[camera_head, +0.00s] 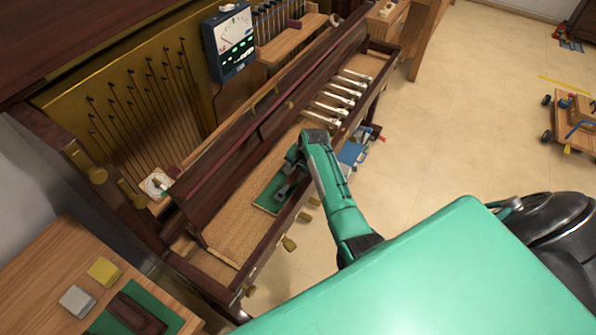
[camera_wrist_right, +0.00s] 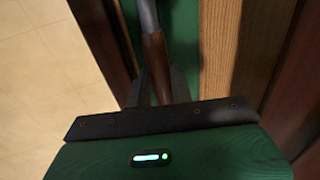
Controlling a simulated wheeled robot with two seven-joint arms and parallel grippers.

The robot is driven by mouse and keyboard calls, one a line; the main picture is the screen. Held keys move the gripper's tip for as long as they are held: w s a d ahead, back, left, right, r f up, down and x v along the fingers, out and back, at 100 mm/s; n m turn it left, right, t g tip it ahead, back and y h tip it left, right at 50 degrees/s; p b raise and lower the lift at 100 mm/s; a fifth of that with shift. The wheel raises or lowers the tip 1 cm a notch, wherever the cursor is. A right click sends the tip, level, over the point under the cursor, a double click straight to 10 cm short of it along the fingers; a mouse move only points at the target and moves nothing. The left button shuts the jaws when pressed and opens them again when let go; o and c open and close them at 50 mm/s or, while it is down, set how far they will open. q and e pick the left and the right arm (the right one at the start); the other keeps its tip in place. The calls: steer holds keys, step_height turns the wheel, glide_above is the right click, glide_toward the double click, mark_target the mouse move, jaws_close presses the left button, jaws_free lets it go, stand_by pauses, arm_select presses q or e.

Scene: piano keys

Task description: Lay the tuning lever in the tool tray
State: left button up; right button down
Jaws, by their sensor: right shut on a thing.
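The tuning lever, with a grey metal shaft and brown wooden handle (camera_wrist_right: 156,52), is between my right gripper's dark fingers in the right wrist view. My right gripper (camera_head: 285,190) is shut on it, low over a green felt-like surface (camera_head: 264,205) on the piano's key bed. That green surface also shows under the lever in the wrist view (camera_wrist_right: 224,50). I cannot tell whether the lever touches it, or whether it is the tool tray. In the head view the lever is mostly hidden by the gripper. My left gripper is out of view.
Several pale piano keys (camera_head: 342,92) lie farther along the key bed. A blue meter (camera_head: 229,42) stands above. A side table (camera_head: 35,262) at lower left holds a yellow block (camera_head: 104,271), a grey block (camera_head: 77,301) and a green mat (camera_head: 163,313) with a brown object.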

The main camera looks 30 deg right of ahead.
steer(key=shift+f, duration=0.45)
steer(key=c, duration=1.2)
jaws_free()
steer(key=shift+o, duration=0.2)
steer(key=shift+s+f, duration=0.1)
steer(key=p+v, duration=0.8)
steer(key=p, duration=0.1)
steer(key=shift+s+d+f+p, duration=0.15)
steer(key=shift+s+d+p, duration=0.05)
steer(key=shift+d+p, duration=0.1)
